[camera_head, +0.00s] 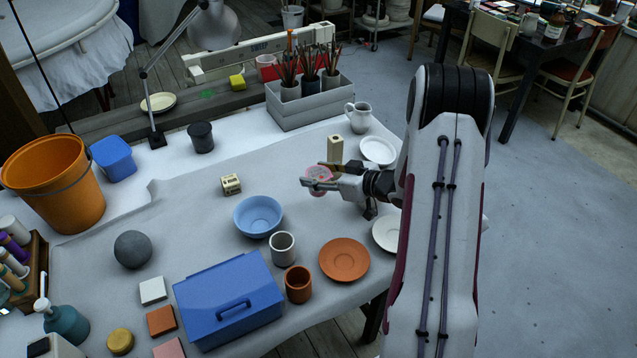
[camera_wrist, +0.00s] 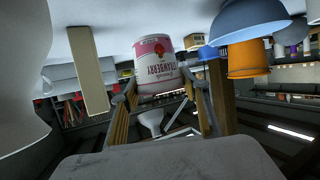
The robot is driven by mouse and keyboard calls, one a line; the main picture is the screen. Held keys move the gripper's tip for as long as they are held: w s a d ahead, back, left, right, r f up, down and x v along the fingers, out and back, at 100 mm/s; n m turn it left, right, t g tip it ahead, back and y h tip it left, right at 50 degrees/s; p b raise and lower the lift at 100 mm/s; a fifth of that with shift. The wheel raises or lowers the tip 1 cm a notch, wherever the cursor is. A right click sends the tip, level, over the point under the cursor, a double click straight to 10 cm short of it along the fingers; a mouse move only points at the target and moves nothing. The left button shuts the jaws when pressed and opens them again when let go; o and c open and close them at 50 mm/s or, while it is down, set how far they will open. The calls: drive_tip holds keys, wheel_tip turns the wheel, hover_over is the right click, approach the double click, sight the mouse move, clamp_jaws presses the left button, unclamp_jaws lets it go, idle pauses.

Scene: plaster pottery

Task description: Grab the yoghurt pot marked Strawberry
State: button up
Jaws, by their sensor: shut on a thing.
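The pink and white yoghurt pot marked Strawberry (camera_wrist: 158,66) is between my gripper's fingers (camera_wrist: 165,105) in the wrist view, where its label reads upside down. In the head view the same pot (camera_head: 318,174) shows pink at the tips of my gripper (camera_head: 319,181), over the cloth-covered table. My gripper is shut on the pot.
A pale upright block (camera_head: 335,150) and a white plate (camera_head: 377,151) stand close behind my gripper. A blue bowl (camera_head: 258,215) lies to the left, with a terracotta plate (camera_head: 344,259), a grey-white cup (camera_head: 282,248) and a blue box (camera_head: 228,300) nearer the front.

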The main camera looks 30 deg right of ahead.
sight(318, 174)
drive_tip(key=shift+r, duration=2.15)
